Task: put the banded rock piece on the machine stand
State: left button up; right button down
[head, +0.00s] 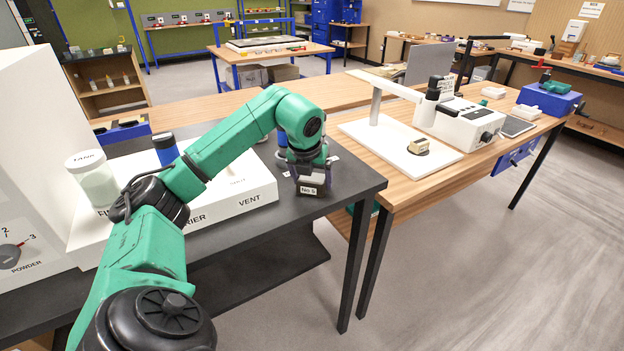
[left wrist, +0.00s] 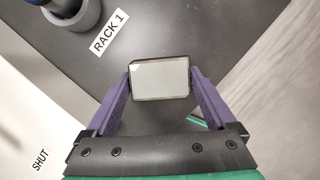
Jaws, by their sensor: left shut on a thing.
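My left gripper (head: 310,172) is at the right end of the dark bench, shut on a small block (head: 313,179) with a dark and light side and a "No 5" label at its front. In the left wrist view the block (left wrist: 160,78) shows a pale grey face with a dark rim between the purple fingers. I cannot tell clearly whether it is banded. A white machine (head: 461,121) with a post and arm stands on the wooden table. A small tan and dark piece (head: 418,147), possibly the stand, sits on its white base plate (head: 385,140). My right gripper is not in view.
The dark bench (head: 345,185) carries a white "VENT" box (head: 235,185) and a lidded jar (head: 93,180). In the left wrist view a grey round holder (left wrist: 80,15) is beside the "RACK 1" label. A gap separates bench and wooden table (head: 415,185). A blue device (head: 550,100) stands farther right.

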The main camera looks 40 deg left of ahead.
pick_arm(q)
jog(key=o, duration=1.4)
